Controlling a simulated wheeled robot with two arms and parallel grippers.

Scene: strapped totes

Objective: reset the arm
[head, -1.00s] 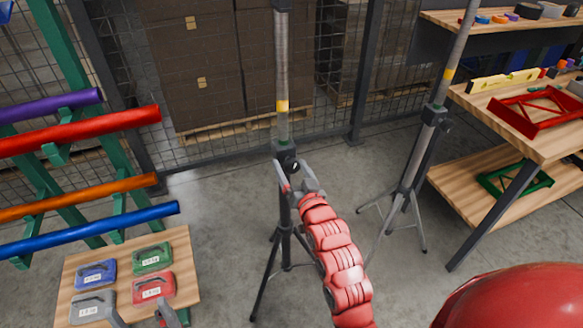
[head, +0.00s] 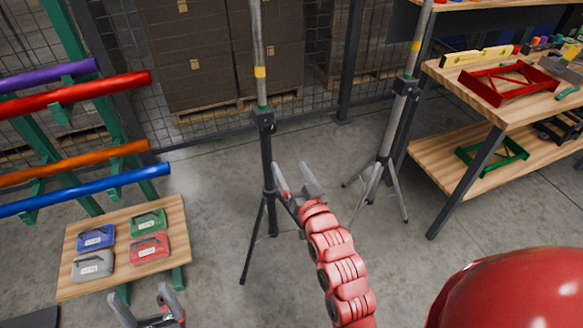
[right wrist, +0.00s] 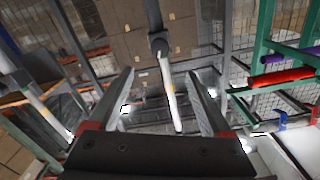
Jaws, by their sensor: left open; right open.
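My right gripper (head: 293,176) is open and empty in the middle of the head view, at the end of a red segmented arm. It appears just right of the nearer tripod stand (head: 267,165), below its dark clamp knob; I see no contact. In the right wrist view, the open jaws of my right gripper (right wrist: 165,88) have a pale pole (right wrist: 169,95) in line between them, apparently beyond the fingertips. My left gripper (head: 146,303) is open and empty at the bottom left, in front of the small wooden table (head: 70,282).
Several small coloured weight cases, including a red one (head: 149,248), lie on the small table. A rack holds coloured tubes, such as the blue one (head: 85,190). A second tripod stand (head: 392,130) and a workbench (head: 455,88) are at right. Open floor lies between.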

